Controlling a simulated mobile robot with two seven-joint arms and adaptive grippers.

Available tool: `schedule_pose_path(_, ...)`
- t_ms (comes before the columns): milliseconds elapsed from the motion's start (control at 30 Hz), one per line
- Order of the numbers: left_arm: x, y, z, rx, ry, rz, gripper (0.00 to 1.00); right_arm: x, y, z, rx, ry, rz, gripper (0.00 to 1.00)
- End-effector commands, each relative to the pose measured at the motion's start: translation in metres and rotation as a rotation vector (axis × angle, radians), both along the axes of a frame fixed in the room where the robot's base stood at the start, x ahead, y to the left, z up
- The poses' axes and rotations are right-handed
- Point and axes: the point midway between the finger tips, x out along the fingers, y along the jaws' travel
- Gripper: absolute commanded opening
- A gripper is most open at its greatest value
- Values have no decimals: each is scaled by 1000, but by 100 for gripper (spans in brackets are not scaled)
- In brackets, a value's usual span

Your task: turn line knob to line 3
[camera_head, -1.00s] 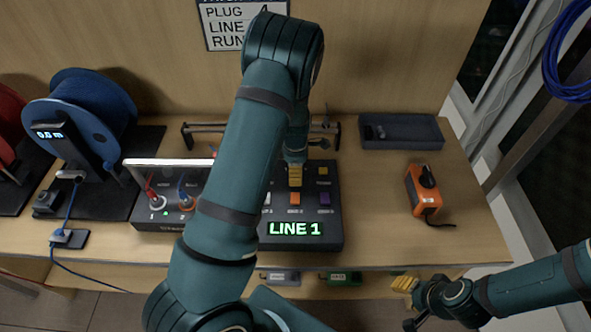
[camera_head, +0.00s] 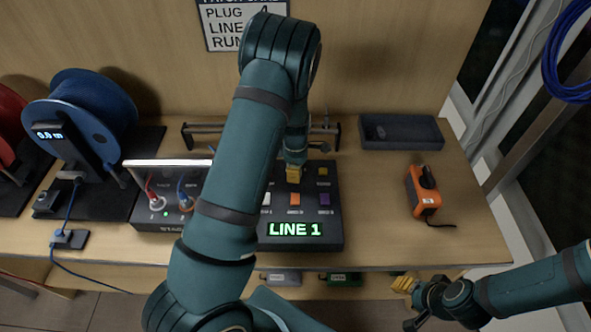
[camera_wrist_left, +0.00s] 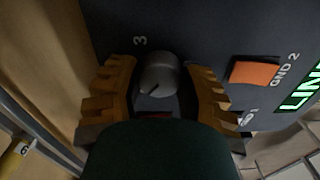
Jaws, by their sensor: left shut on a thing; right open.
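The line knob (camera_wrist_left: 157,72) is a round grey knob on the dark control panel (camera_head: 333,215). In the left wrist view its pointer mark faces down and left, and a printed 3 stands at its upper left. My left gripper (camera_wrist_left: 158,92) has its yellow fingers on both sides of the knob and is shut on it. In the head view my left gripper (camera_head: 293,173) is at the panel's upper part, and my arm hides the panel's left side. The green display (camera_head: 295,229) reads LINE 1. My right gripper (camera_head: 408,303) is open and empty, in front of the bench.
A patch box (camera_head: 155,222) with red and blue plugs stands left of the panel. A blue cable reel (camera_head: 85,105) is further left. An orange device (camera_head: 420,190) and a dark tray (camera_head: 405,133) are at the right. Bare bench lies between panel and orange device.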

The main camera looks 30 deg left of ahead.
Motion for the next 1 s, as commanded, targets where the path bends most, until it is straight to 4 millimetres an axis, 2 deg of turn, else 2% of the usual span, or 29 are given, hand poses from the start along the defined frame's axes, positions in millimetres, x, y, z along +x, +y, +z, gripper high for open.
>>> schedule_pose_path(1000,0,0,-1,-1,1,-951,2,0,1,-15,-3,1,0,47)
